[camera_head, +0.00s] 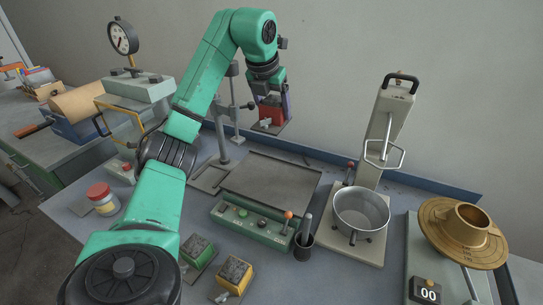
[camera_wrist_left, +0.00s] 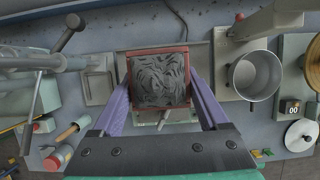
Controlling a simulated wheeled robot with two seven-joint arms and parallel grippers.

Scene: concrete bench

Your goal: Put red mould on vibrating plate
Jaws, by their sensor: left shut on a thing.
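The red mould (camera_head: 270,115), filled with grey material, is held by my left gripper (camera_head: 272,98) at the end of the green arm. In the left wrist view the mould (camera_wrist_left: 187,92) sits between the two purple fingers, its grey patterned top facing the camera. The gripper is shut on it. The mould appears raised above the bench, near the back edge of the vibrating plate (camera_head: 270,182) in the head view. The plate is a bare, flat grey surface behind a green control panel (camera_head: 250,224). My right gripper is not in view.
A metal pot (camera_head: 361,212) and a brass flow table (camera_head: 462,236) are to the right. A post stand (camera_head: 222,135) rises left of the plate. The plate's top is clear.

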